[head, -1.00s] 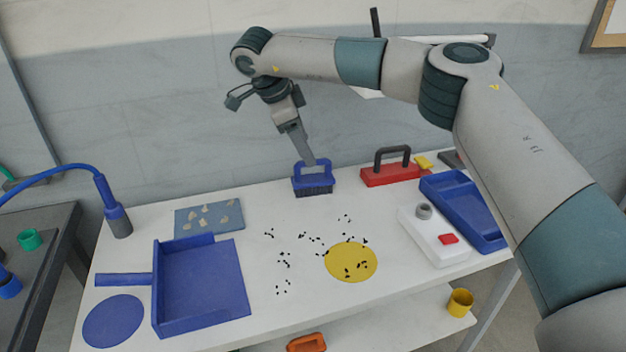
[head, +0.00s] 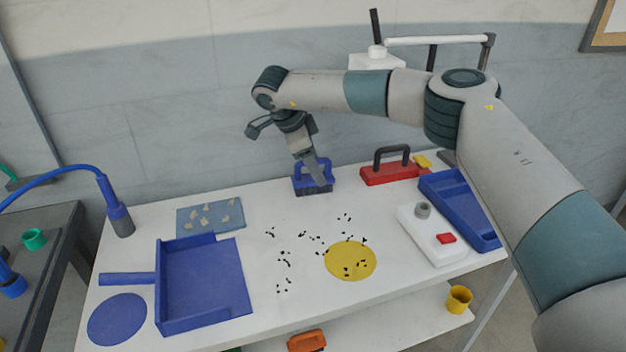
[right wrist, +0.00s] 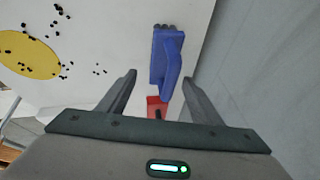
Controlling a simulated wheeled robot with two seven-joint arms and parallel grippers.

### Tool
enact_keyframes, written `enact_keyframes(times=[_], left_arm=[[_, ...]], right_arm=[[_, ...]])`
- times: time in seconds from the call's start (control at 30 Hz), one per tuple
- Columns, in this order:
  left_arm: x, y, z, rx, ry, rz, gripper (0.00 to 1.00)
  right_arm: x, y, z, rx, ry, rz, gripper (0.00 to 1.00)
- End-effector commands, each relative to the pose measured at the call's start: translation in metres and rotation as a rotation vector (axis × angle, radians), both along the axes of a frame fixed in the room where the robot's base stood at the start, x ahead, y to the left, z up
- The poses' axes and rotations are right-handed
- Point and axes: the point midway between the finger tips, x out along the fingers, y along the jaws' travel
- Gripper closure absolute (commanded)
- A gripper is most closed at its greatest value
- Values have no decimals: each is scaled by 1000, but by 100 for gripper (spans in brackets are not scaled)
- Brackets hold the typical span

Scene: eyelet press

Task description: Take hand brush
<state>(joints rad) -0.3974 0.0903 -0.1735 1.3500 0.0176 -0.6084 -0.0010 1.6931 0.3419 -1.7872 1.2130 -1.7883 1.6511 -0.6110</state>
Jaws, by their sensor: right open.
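The hand brush (head: 313,188) is blue with a loop handle and dark bristles. It stands bristles down near the back edge of the white table. My right gripper (head: 318,176) is above and in front of it in the head view and partly covers the handle. In the right wrist view the brush (right wrist: 166,62) appears beyond and between the two spread fingers of the right gripper (right wrist: 158,85). The right gripper is open and empty. My left gripper is not in view.
A red block with a black handle (head: 385,175), a blue tray (head: 440,190) and a white device (head: 425,240) stand to the right. A blue dustpan (head: 205,285) lies at left. Black bits lie scattered around a yellow disc (head: 350,260). A wall rises behind the table.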

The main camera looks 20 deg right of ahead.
Motion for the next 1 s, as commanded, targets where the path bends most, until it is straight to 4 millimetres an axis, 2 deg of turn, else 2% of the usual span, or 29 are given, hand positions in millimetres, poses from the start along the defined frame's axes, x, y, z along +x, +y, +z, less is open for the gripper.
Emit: enact_keyframes(times=[0.4,0.9,0.93,1.0], left_arm=[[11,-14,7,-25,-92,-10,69],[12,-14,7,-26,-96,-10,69],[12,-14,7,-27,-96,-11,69],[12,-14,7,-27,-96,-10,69]], right_arm=[[10,-15,-41,0,1,0,41],[11,-16,-43,0,0,0,41],[11,-16,-43,0,0,0,44],[11,-16,-43,0,0,0,60]])
